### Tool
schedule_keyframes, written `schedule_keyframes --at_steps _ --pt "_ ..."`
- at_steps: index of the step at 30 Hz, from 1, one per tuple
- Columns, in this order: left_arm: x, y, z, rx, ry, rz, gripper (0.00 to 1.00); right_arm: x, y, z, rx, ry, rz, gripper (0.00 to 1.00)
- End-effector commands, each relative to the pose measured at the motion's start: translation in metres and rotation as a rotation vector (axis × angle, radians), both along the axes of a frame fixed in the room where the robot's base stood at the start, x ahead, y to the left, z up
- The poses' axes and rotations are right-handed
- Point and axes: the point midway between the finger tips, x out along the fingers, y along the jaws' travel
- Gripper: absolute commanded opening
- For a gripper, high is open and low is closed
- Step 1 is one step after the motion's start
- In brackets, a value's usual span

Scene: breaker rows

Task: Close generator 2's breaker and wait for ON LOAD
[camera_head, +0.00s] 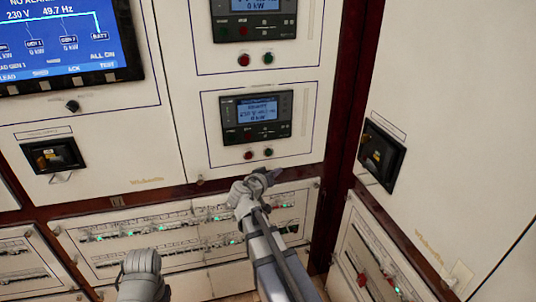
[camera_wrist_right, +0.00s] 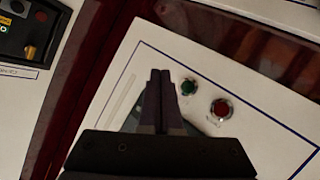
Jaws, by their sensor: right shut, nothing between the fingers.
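The lower generator panel (camera_head: 310,120) carries a controller with a lit blue screen (camera_head: 258,110); it shows about 230 V, 49 Hz and 0 kW, and its top line is too small to read surely. Below it are a red button (camera_head: 248,155) and a green button (camera_head: 268,152). My right gripper (camera_head: 268,174) is shut and empty, just below the green button. In the right wrist view its fingertips (camera_wrist_right: 160,74) appear beside the green button (camera_wrist_right: 188,87), with the red button (camera_wrist_right: 221,109) farther right. I cannot tell contact. My left gripper (camera_head: 142,262) shows low, its fingers unclear.
An upper panel has a similar controller (camera_head: 254,20), with red (camera_head: 244,60) and green (camera_head: 268,58) buttons. A large blue display (camera_head: 62,45) is at left. Black breaker units sit at left (camera_head: 53,155) and right (camera_head: 381,154). Breaker rows (camera_head: 150,240) with green lights run below.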

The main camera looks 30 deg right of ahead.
Motion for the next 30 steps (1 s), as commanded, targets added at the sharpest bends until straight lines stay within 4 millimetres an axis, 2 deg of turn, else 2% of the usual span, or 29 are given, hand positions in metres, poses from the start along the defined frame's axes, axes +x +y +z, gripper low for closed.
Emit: schedule_keyframes --at_steps 8,21,30 --pt "0.000 0.000 0.000 0.000 0.000 0.000 0.00 0.023 -0.005 0.000 0.001 0.001 0.000 0.00" --pt "0.000 0.000 0.000 0.000 0.000 0.000 0.00 0.077 -0.018 0.000 0.001 0.001 0.000 0.00" --pt "0.000 0.000 0.000 0.000 0.000 0.000 0.00 0.083 -0.020 0.000 0.001 0.001 0.000 0.00"
